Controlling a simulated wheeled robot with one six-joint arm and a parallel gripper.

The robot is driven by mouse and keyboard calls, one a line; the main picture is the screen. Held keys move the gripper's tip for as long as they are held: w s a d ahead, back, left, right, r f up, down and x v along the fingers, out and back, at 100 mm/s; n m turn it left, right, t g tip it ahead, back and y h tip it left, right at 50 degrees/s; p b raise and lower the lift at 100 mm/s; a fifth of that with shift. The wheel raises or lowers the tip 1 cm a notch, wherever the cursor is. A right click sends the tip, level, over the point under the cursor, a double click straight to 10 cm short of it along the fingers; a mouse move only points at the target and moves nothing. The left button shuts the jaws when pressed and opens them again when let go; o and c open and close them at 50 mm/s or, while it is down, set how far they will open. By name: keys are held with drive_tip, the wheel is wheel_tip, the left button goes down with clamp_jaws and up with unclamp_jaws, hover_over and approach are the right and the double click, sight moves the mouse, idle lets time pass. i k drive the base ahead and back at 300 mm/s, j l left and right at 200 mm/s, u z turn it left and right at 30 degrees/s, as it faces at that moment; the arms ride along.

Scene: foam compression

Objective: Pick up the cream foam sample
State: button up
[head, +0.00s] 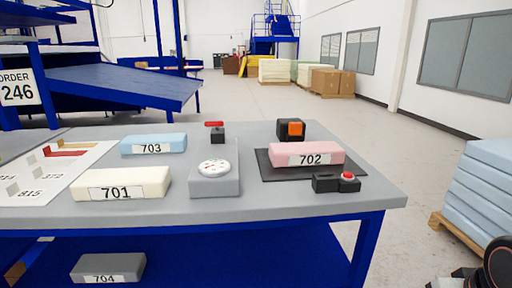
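The cream foam sample (122,184), a block labelled 701, lies on the front left of the grey table top (300,204). Its label faces me. Nothing rests on it and nothing touches it except the table and perhaps the edge of the white board. A dark, rounded part with a reddish ring shows at the lower right edge and seems to be part of my arm. My gripper's fingers do not show in this view.
A blue foam block (153,144) labelled 703 lies behind the cream one. A grey device with a round dial (214,179) stands to its right. A pink block (306,154) labelled 702 lies on a dark mat. A white marked board (40,188) lies left.

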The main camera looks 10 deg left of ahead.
sight(145, 182)
drive_tip(key=u, duration=1.6)
